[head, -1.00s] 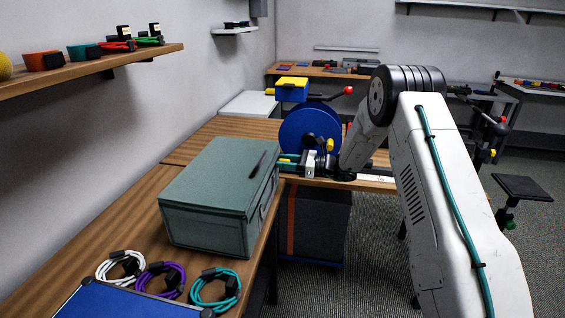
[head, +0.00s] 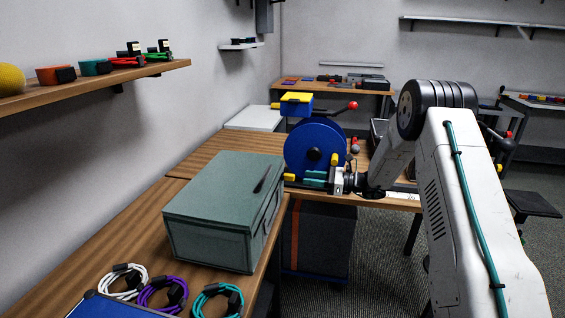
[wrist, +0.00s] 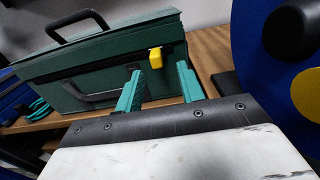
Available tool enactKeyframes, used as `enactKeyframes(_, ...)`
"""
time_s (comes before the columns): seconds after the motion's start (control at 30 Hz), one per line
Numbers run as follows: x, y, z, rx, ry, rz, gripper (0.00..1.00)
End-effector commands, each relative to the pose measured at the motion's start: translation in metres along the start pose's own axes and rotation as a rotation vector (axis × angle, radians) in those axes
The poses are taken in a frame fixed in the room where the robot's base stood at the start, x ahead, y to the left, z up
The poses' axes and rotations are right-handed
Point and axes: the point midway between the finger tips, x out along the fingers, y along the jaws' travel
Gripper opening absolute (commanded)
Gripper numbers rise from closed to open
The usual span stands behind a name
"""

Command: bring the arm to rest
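My gripper (head: 306,179) is at the end of my arm, in front of the lower part of the blue reel and right of the grey-green case in the head view. In the wrist view its two teal fingers (wrist: 160,85) stand apart with a clear gap, and nothing shows held between them. A small yellow piece (wrist: 155,58) shows beyond the fingers, against the case; I cannot tell what it belongs to. My arm is bent, with its elbow raised on the right of the head view.
The grey-green case (head: 215,220) stands on the wooden bench. Coiled white (head: 123,281), purple (head: 163,293) and teal (head: 217,300) cables lie in front of it. The blue reel (head: 300,152) stands close behind my gripper. A shelf (head: 100,84) with small items is at upper left.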

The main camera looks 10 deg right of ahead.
Motion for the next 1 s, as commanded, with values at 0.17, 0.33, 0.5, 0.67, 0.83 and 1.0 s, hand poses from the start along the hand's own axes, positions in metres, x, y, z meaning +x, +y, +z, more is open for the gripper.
enactKeyframes(0.17, 0.0, 0.003, -0.006, -0.049, 0.024, 0.015, 0.38)
enactKeyframes(0.33, -0.007, 0.051, -0.035, -0.109, 0.143, 0.151, 0.38)
enactKeyframes(0.5, -0.015, 0.114, -0.018, -0.251, 0.271, 0.358, 0.38)
enactKeyframes(0.67, -0.027, 0.17, 0.011, -0.403, 0.37, 0.55, 0.38)
enactKeyframes(0.83, -0.049, 0.236, 0.048, -0.601, 0.477, 0.778, 0.38)
enactKeyframes(1.0, -0.078, 0.294, 0.08, -0.799, 0.575, 0.992, 0.38)
